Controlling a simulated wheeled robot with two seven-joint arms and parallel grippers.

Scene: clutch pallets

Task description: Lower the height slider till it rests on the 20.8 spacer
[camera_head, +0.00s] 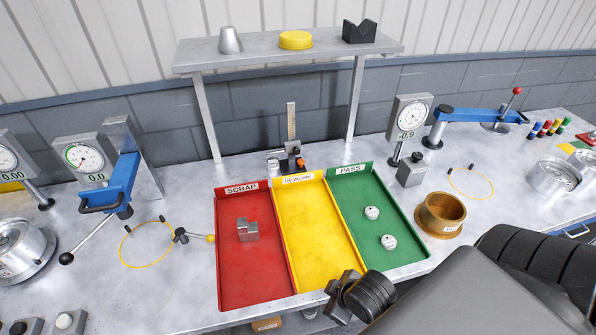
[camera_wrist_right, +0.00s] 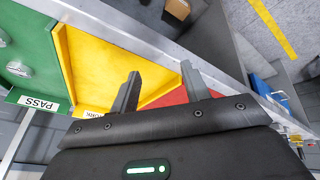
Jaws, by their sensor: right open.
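A height gauge stands behind the trays, with an upright scale column (camera_head: 291,118) and a dark slider with orange parts (camera_head: 293,158) low on it. Small silver pieces (camera_head: 273,165) stand beside its left foot; I cannot tell whether one is the 20.8 spacer, or whether the slider touches anything. My right gripper (camera_head: 340,292) is at the front edge of the yellow tray, well in front of the gauge. In the right wrist view its two fingers (camera_wrist_right: 160,75) are apart with nothing between them. My left gripper is not in view.
Red (camera_head: 230,287), yellow (camera_head: 308,240) and green (camera_head: 405,255) trays fill the middle. A grey block (camera_head: 248,231) lies in the red tray, two white round parts in the green. Dial gauges (camera_head: 408,115) stand either side, a brass ring (camera_head: 440,212) at right. A shelf (camera_head: 270,60) spans above the gauge.

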